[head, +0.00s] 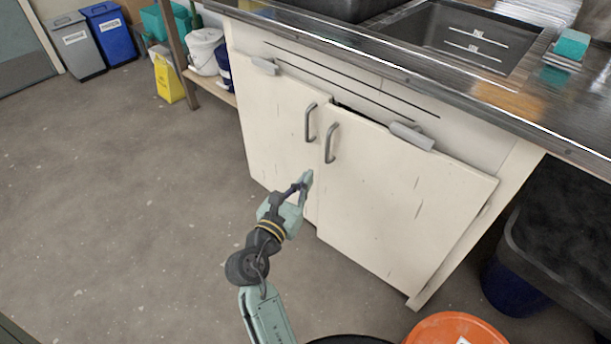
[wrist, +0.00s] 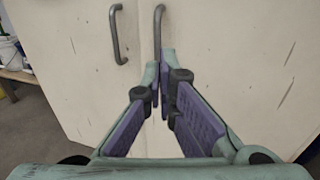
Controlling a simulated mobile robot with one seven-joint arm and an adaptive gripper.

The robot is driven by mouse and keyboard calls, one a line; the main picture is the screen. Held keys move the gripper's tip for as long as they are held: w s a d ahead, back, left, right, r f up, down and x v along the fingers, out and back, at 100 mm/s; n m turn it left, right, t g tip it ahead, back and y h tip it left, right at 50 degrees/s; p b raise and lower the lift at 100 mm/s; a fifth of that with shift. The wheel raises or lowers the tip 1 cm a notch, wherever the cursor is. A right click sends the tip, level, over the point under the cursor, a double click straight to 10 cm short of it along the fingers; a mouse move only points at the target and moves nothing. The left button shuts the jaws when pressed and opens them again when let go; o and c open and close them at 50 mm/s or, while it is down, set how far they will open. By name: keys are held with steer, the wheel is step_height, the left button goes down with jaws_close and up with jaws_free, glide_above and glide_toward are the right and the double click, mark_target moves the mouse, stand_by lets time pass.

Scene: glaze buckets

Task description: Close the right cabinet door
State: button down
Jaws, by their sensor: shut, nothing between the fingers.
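The right cabinet door (head: 400,195) is cream with a grey bar handle (head: 330,143) near its upper left edge. A narrow dark gap shows along its top left, so it looks slightly ajar. In the wrist view the right door (wrist: 235,70) fills the right side. The left cabinet door (head: 275,135), with its own handle (head: 310,122), looks nearly flush. My gripper (head: 306,180) is shut and empty, in front of the seam between the doors and below the handles. In the wrist view my gripper's fingertips (wrist: 160,68) point at the seam; I cannot tell whether they touch.
A metal counter with a sink (head: 460,38) lies above the cabinet. An orange bucket (head: 455,330) stands at the front right, and a dark bin (head: 565,235) is right of the cabinet. A yellow container (head: 168,78) stands by the shelf. The floor to the left is clear.

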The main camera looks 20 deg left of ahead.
mark_target(329, 146)
steer(key=w, duration=0.7)
steer(key=w+p, duration=0.1)
steer(key=w, duration=0.3)
steer(key=shift+d, duration=0.4)
